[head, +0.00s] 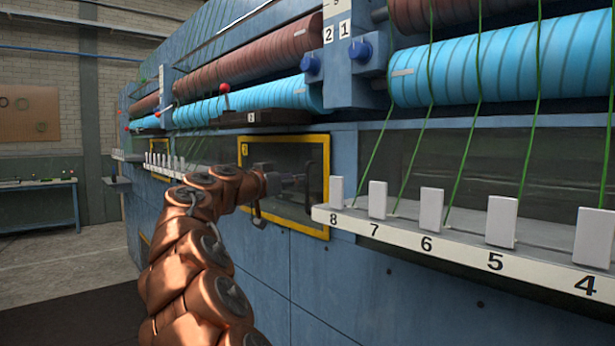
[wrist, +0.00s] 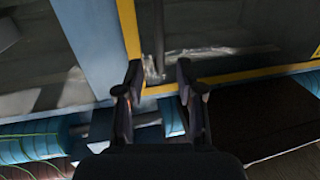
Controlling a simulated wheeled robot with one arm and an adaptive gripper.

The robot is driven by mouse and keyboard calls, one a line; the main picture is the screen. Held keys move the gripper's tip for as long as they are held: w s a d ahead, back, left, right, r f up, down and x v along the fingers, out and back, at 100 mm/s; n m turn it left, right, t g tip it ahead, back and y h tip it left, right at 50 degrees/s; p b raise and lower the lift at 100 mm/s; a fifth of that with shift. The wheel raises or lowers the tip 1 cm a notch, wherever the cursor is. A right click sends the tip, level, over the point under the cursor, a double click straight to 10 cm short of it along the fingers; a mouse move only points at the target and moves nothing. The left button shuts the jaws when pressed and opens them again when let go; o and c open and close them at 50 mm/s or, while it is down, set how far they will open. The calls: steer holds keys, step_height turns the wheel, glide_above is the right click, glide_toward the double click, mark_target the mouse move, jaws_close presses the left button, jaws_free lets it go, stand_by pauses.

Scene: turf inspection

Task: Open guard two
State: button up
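A guard, a dark see-through panel in a yellow frame (head: 283,138), sits in the machine's blue side in the head view. A small yellow label (head: 245,149) is at its upper left, too small to read surely. A dark upright handle (head: 311,178) is near its right edge. My gripper (head: 290,180) is in front of the panel, close to the handle. In the wrist view the yellow frame (wrist: 230,75) crosses behind my gripper (wrist: 158,75). Its fingers are apart, and the dark handle (wrist: 160,32) shows beyond and between them. Contact cannot be told.
A white numbered ledge (head: 380,228) with several upright white tabs juts out to the right of the guard. A brown block with a red knob (head: 225,88) is above it. Blue rollers (head: 470,65) run higher up. Open floor and a bench (head: 38,205) lie at the left.

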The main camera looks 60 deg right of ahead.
steer(key=d, duration=0.2)
steer(key=d+p, duration=0.1)
steer(key=d, duration=0.3)
steer(key=shift+s+d, duration=0.15)
steer(key=shift+s, duration=0.1)
jaws_close()
steer(key=shift+f, duration=0.1)
stand_by(0.3)
